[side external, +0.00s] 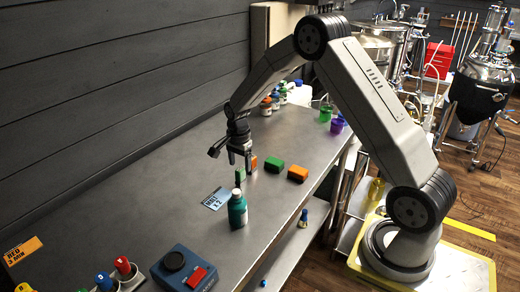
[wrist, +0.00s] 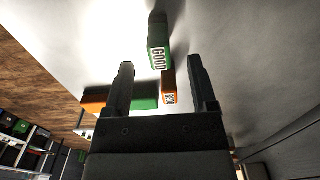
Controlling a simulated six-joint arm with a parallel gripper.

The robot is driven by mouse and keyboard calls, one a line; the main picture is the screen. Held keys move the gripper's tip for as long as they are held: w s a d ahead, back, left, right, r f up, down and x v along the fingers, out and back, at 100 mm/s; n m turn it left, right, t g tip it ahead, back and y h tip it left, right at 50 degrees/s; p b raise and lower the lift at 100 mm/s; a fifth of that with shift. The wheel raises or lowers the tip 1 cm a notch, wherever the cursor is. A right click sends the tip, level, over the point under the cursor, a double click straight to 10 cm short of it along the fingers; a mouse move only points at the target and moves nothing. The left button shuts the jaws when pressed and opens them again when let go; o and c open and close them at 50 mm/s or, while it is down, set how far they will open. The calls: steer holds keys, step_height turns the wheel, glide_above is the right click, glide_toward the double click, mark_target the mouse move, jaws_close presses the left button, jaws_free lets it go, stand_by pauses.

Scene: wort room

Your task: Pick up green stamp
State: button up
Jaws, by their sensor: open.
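The green stamp (side external: 239,177) stands on the steel table in the side view. In the wrist view the green stamp (wrist: 158,45) shows the word GOOD on its end and lies just beyond my fingertips, roughly in line with the gap. My gripper (side external: 239,163) is open, empty and pointing down close above the stamp; its two fingers also show in the wrist view (wrist: 160,66). An orange stamp (wrist: 168,88) with lettering stands close by, seen between the fingers. It is partly behind a finger in the side view (side external: 254,162).
A green block (side external: 274,166) and an orange block (side external: 297,174) lie to the right. A teal bottle (side external: 237,212) and a blue card (side external: 214,198) are nearer the camera. Mid-left table is clear.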

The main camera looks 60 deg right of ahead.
mark_target(240, 169)
steer(key=shift+f, duration=2.3)
jaws_close()
